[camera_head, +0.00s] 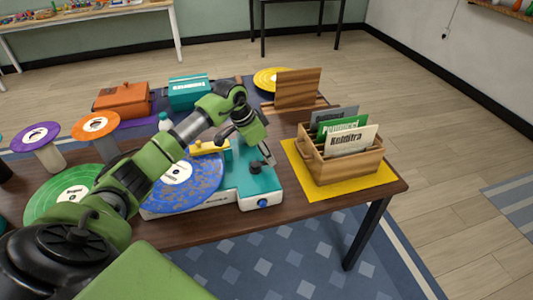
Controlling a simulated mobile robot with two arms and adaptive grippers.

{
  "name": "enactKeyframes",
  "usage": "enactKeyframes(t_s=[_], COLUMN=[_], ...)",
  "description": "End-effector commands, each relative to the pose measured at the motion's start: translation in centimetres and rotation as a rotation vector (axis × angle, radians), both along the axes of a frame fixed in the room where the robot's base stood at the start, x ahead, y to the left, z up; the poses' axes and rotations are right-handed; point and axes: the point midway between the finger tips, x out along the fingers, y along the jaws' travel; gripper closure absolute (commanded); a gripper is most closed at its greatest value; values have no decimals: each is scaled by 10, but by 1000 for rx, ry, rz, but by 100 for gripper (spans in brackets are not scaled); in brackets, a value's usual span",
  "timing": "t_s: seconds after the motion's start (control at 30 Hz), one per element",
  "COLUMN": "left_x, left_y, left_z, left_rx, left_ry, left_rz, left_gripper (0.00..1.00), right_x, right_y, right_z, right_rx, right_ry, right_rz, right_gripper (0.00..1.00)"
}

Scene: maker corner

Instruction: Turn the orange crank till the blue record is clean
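The blue record (192,189) lies flat on a white and teal machine (262,184) on the table. Pale speckles show over its blue surface around the white label. A yellow bar (209,147) sits at the record's far edge. I cannot make out an orange crank; my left arm and gripper cover part of the machine. My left gripper (262,161) points down over the machine's teal top, right of the record, close to a dark knob there. Its fingers are too small and dark to tell whether they are open or shut. My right gripper is not in view.
A wooden crate (348,172) with record sleeves stands on a yellow mat (301,171) at the right. A wooden stand (297,88), teal box (189,92) and orange case (123,99) are behind. A green record (66,190) and purple (36,135) and orange (96,125) discs are left.

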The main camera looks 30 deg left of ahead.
Motion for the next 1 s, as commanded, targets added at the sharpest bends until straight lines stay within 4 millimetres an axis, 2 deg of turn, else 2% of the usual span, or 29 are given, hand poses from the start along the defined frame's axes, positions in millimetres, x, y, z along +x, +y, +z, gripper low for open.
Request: enactKeyframes(t_s=[0.13, 0.23, 0.27, 0.67, 1.0], left_x=[0, 0, 0, -1, -7], left_y=[0, 0, 0, 0, -6], left_z=[0, 0, 0, 1, 3], left_rx=[0, 0, 0, 0, 0], left_ry=[0, 0, 0, 1, 0], left_rz=[0, 0, 0, -38, -260], left_gripper=[73, 99, 100, 100, 100], right_x=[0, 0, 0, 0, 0], right_y=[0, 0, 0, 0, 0], right_z=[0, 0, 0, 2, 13], right_rx=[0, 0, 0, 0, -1], right_ry=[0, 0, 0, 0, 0], right_rz=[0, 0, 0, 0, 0], right_gripper=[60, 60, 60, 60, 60])
